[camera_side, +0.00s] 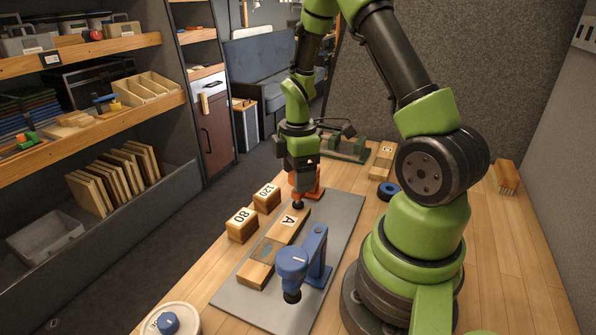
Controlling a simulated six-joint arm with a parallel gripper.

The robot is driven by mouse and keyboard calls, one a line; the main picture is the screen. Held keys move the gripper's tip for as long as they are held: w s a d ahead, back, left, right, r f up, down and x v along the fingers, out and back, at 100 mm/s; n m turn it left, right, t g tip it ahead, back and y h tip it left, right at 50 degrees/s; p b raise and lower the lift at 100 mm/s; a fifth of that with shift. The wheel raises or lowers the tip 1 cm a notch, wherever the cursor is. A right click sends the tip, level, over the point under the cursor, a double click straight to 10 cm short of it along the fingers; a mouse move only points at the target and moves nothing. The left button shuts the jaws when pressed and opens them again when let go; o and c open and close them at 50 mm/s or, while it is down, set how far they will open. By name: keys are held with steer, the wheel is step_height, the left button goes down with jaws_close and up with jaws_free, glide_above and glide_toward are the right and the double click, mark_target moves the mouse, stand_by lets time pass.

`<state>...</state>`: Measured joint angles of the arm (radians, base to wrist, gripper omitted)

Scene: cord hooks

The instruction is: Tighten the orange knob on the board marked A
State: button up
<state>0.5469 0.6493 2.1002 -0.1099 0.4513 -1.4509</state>
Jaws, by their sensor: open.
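The board marked A (291,219) lies lengthwise on a grey mat (340,228). An orange clamp (315,187) stands at its far end, and its dark foot (297,204) is over the board; I cannot tell whether it touches. The orange knob (297,181) is mostly hidden by my gripper. My gripper (300,166) points down directly over the knob, with its jaws open. I cannot tell whether the fingers are around the knob or just above it. A blue clamp (317,256) with a blue knob (291,257) stands at the near end of the board.
Wooden blocks marked 80 (241,225) and 120 (267,198) stand left of the board. A blue ring (388,191) and another marked board (383,161) lie behind right. A brush (507,177) lies far right. A round tin (171,320) is at the front left edge.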

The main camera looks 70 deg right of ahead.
steer(key=c, duration=0.9)
